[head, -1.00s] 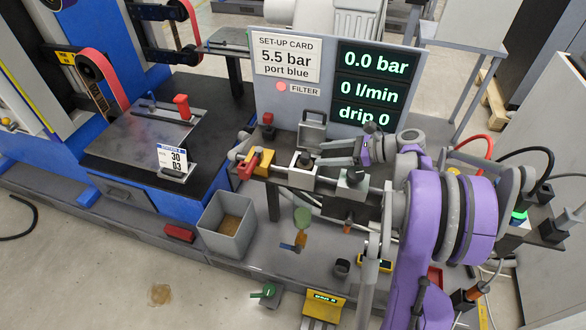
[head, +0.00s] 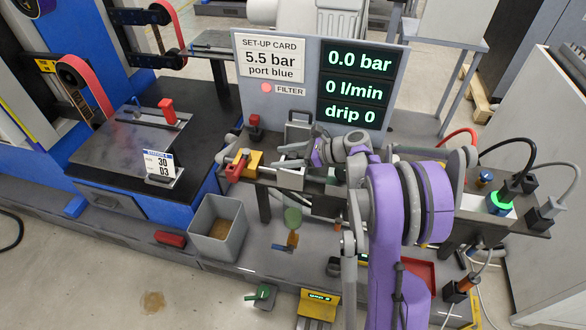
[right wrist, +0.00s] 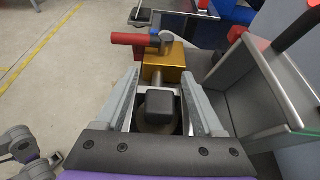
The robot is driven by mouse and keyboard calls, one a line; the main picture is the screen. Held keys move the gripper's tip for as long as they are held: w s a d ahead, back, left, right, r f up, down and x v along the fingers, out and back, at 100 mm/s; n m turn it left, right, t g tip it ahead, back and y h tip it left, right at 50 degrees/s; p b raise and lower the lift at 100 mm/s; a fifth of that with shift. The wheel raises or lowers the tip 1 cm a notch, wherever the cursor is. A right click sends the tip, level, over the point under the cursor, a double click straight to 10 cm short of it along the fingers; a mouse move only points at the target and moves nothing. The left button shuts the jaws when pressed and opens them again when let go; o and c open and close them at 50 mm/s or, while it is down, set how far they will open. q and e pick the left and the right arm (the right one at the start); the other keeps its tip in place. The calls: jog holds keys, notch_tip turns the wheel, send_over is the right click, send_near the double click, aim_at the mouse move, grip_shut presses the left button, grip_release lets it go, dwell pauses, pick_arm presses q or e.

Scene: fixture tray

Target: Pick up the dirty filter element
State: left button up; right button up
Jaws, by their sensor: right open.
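My right gripper (head: 281,156) is open over the grey valve block (head: 290,178) on the bench. In the right wrist view its two grey fingers (right wrist: 157,78) stand on either side of a dark, rounded square piece (right wrist: 160,104) on a dark round base. A gap shows beside each finger, so the piece is not held. I cannot tell whether this piece is the dirty filter element. A green bowl-like piece (head: 293,217) and an orange-brown piece (head: 293,239) show below the bench edge.
A yellow block (head: 254,161) with a red handle (head: 236,168) adjoins the fixture. A grey bin (head: 217,237) stands below at left. The display panel (head: 360,85) rises behind; a grey frame (head: 298,119) stands before it.

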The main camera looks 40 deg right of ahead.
grip_shut()
dwell(0.3)
notch_tip(320, 180, up, 10)
jog(key=p, duration=0.1)
dwell(0.4)
